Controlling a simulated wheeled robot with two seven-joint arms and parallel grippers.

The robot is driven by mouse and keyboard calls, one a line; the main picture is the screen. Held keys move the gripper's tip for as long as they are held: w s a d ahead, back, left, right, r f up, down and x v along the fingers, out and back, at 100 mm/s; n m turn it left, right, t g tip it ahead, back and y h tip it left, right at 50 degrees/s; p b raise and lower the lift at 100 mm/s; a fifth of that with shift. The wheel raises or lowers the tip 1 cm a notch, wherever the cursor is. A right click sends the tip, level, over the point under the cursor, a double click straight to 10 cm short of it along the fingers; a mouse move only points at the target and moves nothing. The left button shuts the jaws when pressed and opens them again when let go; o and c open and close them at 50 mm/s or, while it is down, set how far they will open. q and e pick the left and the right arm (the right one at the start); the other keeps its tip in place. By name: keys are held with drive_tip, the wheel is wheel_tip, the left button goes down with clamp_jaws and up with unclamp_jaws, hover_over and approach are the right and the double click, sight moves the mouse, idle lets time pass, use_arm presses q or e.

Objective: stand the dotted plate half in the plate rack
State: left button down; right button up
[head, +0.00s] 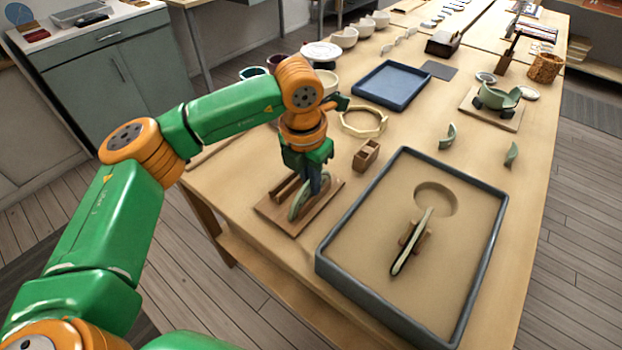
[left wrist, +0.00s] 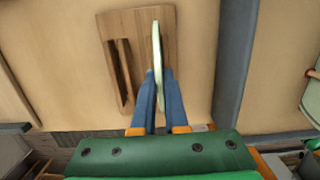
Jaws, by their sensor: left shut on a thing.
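My left gripper (head: 313,182) is shut on a pale green plate half (head: 298,203), which is upright and nearly edge-on over the wooden plate rack (head: 268,208). The left wrist view shows the plate half (left wrist: 157,45) between the blue fingertips (left wrist: 160,76), above the right part of the rack board (left wrist: 122,20). A raised, slotted bar runs along the rack's left part. I cannot tell whether the plate half's lower edge touches the rack, and its dots cannot be made out. My right gripper is out of view.
A grey-rimmed sand tray (head: 335,272) stands to the right, with another upright piece (head: 412,240) in it. A small wooden box (head: 367,155), an octagonal ring (head: 363,122) and a blue tray (head: 390,85) lie behind the rack. The table's front-left edge is close to the rack.

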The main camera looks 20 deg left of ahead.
use_arm(q)
drive_tip(key=shift+f, duration=0.1)
drive_tip(key=shift+c, duration=1.9)
unclamp_jaws()
drive_tip(key=shift+r+p, duration=2.2)
drive_tip(key=shift+r, duration=0.9)
drive_tip(key=shift+f, duration=0.1)
